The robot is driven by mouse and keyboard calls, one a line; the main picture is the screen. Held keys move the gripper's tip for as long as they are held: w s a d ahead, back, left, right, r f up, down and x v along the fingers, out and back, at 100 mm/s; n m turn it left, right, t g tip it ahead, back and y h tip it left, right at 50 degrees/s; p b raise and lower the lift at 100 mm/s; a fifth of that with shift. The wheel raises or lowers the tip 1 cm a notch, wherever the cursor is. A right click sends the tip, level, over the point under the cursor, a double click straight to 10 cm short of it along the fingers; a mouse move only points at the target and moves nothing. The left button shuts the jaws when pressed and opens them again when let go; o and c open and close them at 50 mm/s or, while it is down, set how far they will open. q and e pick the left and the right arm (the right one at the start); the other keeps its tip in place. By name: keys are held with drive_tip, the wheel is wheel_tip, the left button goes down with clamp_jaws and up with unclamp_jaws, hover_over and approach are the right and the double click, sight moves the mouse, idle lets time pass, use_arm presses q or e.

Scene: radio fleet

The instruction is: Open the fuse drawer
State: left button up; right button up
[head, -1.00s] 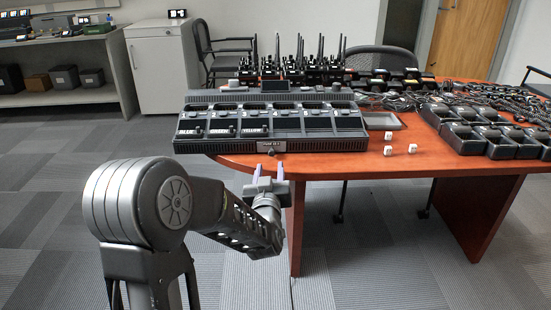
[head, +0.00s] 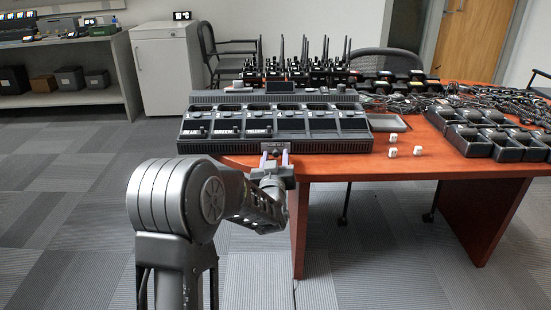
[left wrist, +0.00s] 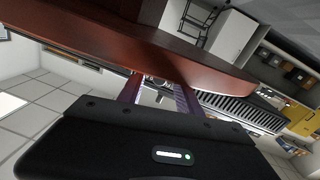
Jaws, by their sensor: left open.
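A long black charging station (head: 195,146) stands on the reddish wooden table, with labelled slots along its left part. The fuse drawer (head: 277,147) is a small labelled front in the middle of its near face, and looks closed. A small knob under the label is partly hidden by my fingers. My left gripper (head: 275,160) is open, with its two pale purple fingers at the drawer front, one on each side of the knob area. I cannot tell if they touch it. The open fingers also show in the left wrist view (left wrist: 159,92). My right gripper is not in view.
The table edge (head: 340,172) lies just below and around my left gripper. Several radios (head: 315,72) stand behind the station. A grey tray (head: 388,123), white dice (head: 417,151) and black chargers (head: 480,142) occupy the right side of the table.

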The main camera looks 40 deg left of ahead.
use_arm(q)
drive_tip(key=shift+w+a, duration=0.25)
drive_tip(key=shift+w, duration=0.1)
drive_tip(key=shift+c, duration=0.3)
clamp_jaws()
idle(1.0)
